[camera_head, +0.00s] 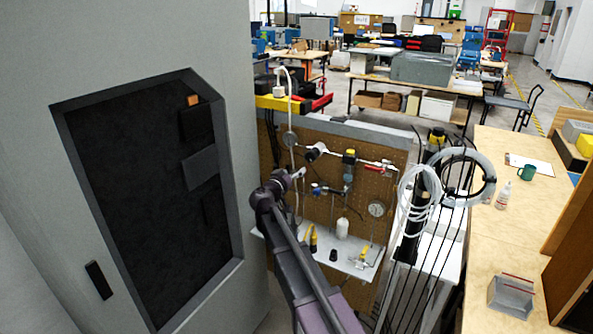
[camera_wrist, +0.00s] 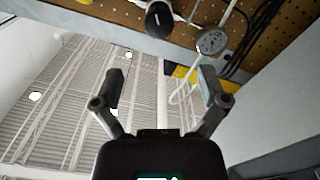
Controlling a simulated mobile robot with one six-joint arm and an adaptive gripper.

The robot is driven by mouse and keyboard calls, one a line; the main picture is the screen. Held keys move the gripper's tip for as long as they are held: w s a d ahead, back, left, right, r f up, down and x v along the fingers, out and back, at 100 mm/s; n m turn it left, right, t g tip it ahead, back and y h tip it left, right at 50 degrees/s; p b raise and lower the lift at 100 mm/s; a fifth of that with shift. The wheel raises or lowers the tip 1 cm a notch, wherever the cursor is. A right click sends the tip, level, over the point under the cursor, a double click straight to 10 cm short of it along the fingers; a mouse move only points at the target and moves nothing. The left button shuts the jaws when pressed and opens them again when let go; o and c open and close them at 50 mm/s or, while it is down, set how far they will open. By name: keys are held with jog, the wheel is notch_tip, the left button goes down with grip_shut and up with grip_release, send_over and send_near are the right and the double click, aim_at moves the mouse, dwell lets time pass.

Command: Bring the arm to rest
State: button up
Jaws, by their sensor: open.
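My gripper (camera_wrist: 163,90) is open and empty in the wrist view, its two fingers spread apart below the edge of the pegboard. Past the fingers the wrist view shows the ceiling, a round gauge (camera_wrist: 212,41) and a dark rounded part (camera_wrist: 159,19). In the head view my arm reaches up from the bottom middle toward the brown pegboard (camera_head: 330,206). The arm's end is in front of the pegboard's left part, and the fingers are too small to make out there.
A grey cabinet (camera_head: 215,60) with a dark panel stands close on the left. A white shelf (camera_head: 345,262) with small fittings juts from the pegboard. Coiled white tubing and dark cables hang at its right. A wooden workbench (camera_head: 512,226) with a grey bin (camera_head: 511,295) is at right.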

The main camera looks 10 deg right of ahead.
dwell(0.3)
jog(key=s+d+f+m+g+y, duration=0.1)
jog(key=s+d+f+g, duration=0.3)
jog(key=s+d+f, duration=0.3)
jog(key=s+d+f+g+y, duration=0.1)
jog(key=s+d+f+g, duration=0.35)
jog(key=s, duration=0.45)
jog(key=s+a+f+n+g+y, duration=0.1)
jog(key=s+a+f+g+y, duration=0.1)
jog(key=s, duration=0.7)
jog(key=s+a+f+n+g+y, duration=0.2)
jog(key=s+f+g+y, duration=0.2)
jog(key=s, duration=0.6)
jog(key=f+y, duration=0.1)
jog(key=y, duration=0.1)
jog(key=shift+y, duration=0.3)
dwell(0.8)
